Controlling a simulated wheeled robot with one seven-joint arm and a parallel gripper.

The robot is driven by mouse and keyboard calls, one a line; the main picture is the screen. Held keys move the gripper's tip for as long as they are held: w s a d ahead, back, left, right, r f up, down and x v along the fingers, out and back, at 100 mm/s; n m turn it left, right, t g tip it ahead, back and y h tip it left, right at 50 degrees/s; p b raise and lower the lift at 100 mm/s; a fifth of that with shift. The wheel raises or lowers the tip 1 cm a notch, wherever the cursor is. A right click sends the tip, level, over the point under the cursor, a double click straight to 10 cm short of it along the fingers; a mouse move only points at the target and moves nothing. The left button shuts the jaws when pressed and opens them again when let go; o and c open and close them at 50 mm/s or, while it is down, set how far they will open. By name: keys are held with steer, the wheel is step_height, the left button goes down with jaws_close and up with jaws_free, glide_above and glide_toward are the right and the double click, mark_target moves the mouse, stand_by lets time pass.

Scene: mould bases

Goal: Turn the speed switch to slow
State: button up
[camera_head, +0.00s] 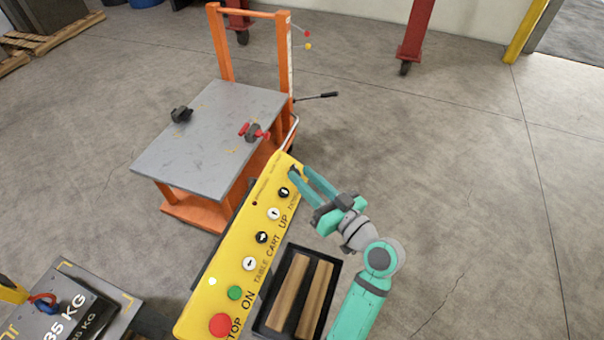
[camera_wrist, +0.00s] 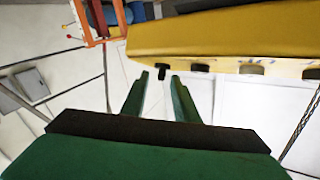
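The yellow control panel (camera_head: 240,250) carries a row of buttons and labels. A small dark switch (camera_head: 294,168) sits at its far end, which I take to be the speed switch; its label is too small to read. In the wrist view a black T-shaped knob (camera_wrist: 163,70) sticks out from the yellow panel (camera_wrist: 220,35). My gripper (camera_head: 303,171) reaches the panel's far end from the right. Its two green fingers (camera_wrist: 160,79) stand apart, with the knob just beyond and between their tips. I cannot tell whether they touch it.
An orange cart (camera_head: 195,214) with a grey top (camera_head: 210,130) stands behind the panel. A black tray (camera_head: 264,320) with two wooden bars (camera_head: 290,290) lies right of the panel. A red button (camera_head: 220,325) and green button (camera_head: 235,292) are at the near end. Floor to the right is clear.

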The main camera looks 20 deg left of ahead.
steer(key=shift+x, duration=0.85)
steer(key=shift+s+a, duration=0.1)
steer(key=shift+s, duration=0.05)
steer(key=shift+c, duration=0.3)
jaws_close()
